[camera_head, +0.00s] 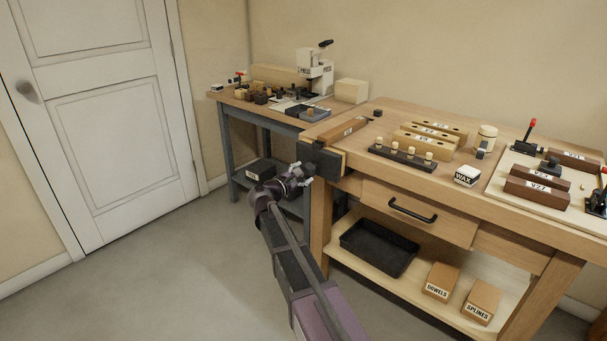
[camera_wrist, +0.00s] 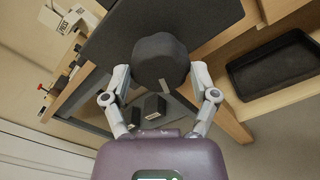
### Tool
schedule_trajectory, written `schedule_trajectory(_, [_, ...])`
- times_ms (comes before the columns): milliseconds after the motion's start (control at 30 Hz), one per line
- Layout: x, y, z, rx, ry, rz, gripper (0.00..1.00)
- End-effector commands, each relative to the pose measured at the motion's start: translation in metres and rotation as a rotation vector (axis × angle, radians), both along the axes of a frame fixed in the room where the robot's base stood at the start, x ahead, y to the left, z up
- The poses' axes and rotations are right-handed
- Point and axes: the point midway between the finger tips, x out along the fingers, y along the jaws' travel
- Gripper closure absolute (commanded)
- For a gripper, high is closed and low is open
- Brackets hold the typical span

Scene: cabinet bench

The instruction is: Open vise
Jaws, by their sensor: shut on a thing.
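The vise (camera_head: 319,161) is a dark block at the left front corner of the wooden workbench, and its dark face (camera_wrist: 112,40) fills the upper part of the wrist view. A round black lobed knob (camera_wrist: 160,55) stands out from that face. My gripper (camera_head: 299,175) is at the vise's front. In the wrist view my gripper (camera_wrist: 160,72) has its two grey fingers on either side of the knob, shut on it. A wooden piece with a label (camera_head: 345,130) lies by the vise on the bench top. The knob is hard to make out in the head view.
The workbench (camera_head: 395,112) carries labelled blocks, a dark peg rack (camera_head: 414,158) and a WAX box (camera_head: 467,176). Below are a drawer (camera_head: 415,211) and a shelf with a black tray (camera_head: 378,248). A side table with a press (camera_head: 315,72) stands behind. The floor at left is clear.

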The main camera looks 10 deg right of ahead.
Motion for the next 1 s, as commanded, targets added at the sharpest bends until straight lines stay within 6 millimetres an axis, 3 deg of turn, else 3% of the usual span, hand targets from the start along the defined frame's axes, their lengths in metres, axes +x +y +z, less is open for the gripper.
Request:
schedule_trajectory(200, [-0.0010, -0.0020, -0.0006, -0.076, 0.108, -0.006, 0.66])
schedule_trajectory(700, [-0.0016, -0.0023, -0.0008, -0.101, 0.144, -0.008, 0.66])
schedule_trajectory(1000, [-0.0023, -0.0019, -0.0010, -0.217, 0.307, -0.008, 0.66])
